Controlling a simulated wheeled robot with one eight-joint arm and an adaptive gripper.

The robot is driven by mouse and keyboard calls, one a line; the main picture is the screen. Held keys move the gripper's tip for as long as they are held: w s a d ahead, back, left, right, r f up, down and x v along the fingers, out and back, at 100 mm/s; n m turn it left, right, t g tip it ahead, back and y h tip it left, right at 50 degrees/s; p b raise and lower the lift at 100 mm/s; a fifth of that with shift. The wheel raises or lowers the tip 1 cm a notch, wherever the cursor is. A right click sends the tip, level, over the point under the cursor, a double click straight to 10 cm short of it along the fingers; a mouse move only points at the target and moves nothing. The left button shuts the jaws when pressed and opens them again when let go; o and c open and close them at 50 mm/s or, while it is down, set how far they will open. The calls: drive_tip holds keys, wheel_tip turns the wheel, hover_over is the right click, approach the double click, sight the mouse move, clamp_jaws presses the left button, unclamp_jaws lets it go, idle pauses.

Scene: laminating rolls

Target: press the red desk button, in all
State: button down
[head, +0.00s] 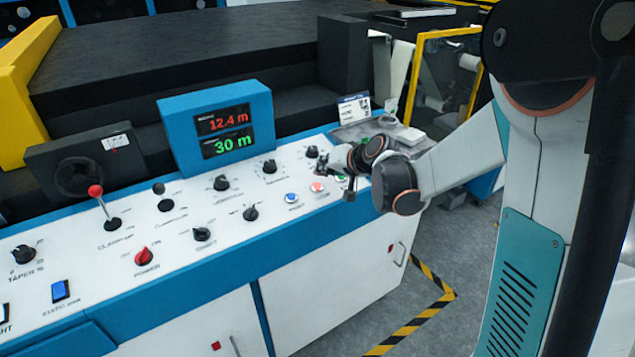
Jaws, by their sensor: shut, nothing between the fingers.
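The red desk button (319,187) is a small round push button on the sloped white control desk (290,225), to the right of a blue push button (291,198). My gripper (338,175) is shut and empty. In the picture it is just above and to the right of the red button, close to the desk top. I cannot tell whether it touches the desk. Part of the desk's right end is hidden behind my gripper and wrist.
Black knobs, a red power knob (143,257) and a red-tipped lever (97,192) stand up from the desk. A blue display box (216,126) reads 12.4 m and 30 m. A small card (354,107) stands behind my gripper. Floor is clear by the striped tape.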

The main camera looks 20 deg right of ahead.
drive_tip(key=shift+s+d+r+p, duration=0.1)
drive_tip(key=shift+s+r+p, duration=0.1)
drive_tip(key=shift+r+p, duration=0.85)
drive_tip(key=shift+s+r+b, duration=0.1)
drive_tip(key=shift+r+b, duration=0.15)
drive_tip(key=shift+b, duration=0.1)
